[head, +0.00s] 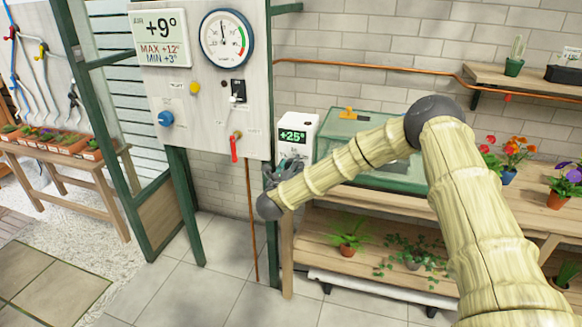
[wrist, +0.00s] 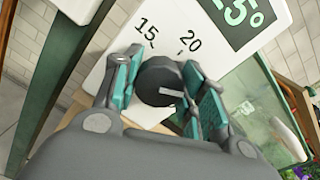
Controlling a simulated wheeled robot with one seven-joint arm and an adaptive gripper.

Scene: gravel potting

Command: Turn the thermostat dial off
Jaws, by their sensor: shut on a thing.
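The thermostat is a white box (head: 299,121) on the bench, and its green display (head: 293,135) reads +25°. Its white face (wrist: 105,77) fills much of the wrist view, with 15 and 20 printed above the dial. The dark round dial (wrist: 156,76) has a pale pointer line toward the right of the picture. My gripper (wrist: 165,88) is shut on the dial, with a teal-padded finger on either side. In the head view my gripper (head: 283,171) is small, in front of the lower part of the thermostat, and the dial is hidden there.
A green-framed glass case (head: 345,127) stands right of the thermostat. A panel (head: 187,75) with gauges, a blue knob and a red-handled valve is close on the left. Potted flowers (head: 513,152) stand on the bench at the right. Plants sit on the lower shelf.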

